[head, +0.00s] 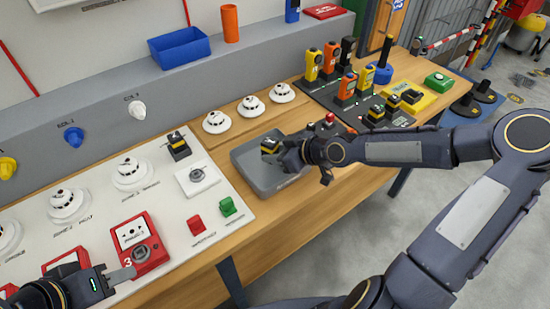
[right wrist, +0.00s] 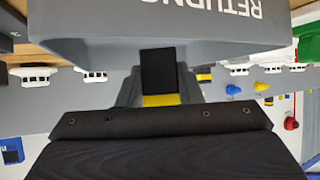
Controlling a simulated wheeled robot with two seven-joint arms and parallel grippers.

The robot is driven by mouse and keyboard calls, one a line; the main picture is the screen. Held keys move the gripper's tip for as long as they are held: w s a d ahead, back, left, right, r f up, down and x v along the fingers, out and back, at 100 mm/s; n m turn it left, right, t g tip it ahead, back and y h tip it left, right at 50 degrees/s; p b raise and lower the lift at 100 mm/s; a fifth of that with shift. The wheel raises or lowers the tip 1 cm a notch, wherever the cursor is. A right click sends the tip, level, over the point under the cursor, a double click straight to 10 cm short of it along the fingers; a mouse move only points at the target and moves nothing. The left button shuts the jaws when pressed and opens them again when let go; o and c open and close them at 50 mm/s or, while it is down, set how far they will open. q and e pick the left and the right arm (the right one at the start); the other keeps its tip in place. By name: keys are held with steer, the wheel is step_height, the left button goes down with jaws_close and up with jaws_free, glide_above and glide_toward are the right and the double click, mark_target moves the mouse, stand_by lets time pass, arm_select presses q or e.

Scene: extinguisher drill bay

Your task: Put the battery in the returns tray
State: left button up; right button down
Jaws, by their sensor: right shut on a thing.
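My right gripper (head: 282,152) is shut on a black battery with a yellow band (head: 270,146), over the grey returns tray (head: 255,183). In the right wrist view the battery (right wrist: 157,72) sticks out between the jaws, and the tray (right wrist: 120,50) with its "RETURNS" lettering fills the top. I cannot tell whether the battery touches the tray floor. My left gripper (head: 121,274) is at the lower left, by the red call point marked 3 (head: 140,250); its opening is not clear.
A similar black and yellow battery (head: 179,147) sits on the white panel (head: 110,210) left of the tray. White detectors (head: 216,122) stand behind the tray. A dark rack (head: 340,100) with handheld devices and batteries is to the right. Bare wood lies in front.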

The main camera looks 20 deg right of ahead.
step_height(320, 180, down, 3)
steer(key=shift+r, duration=0.15)
steer(key=shift+f, duration=0.2)
steer(key=c, duration=1)
jaws_free()
steer(key=shift+r, duration=0.1)
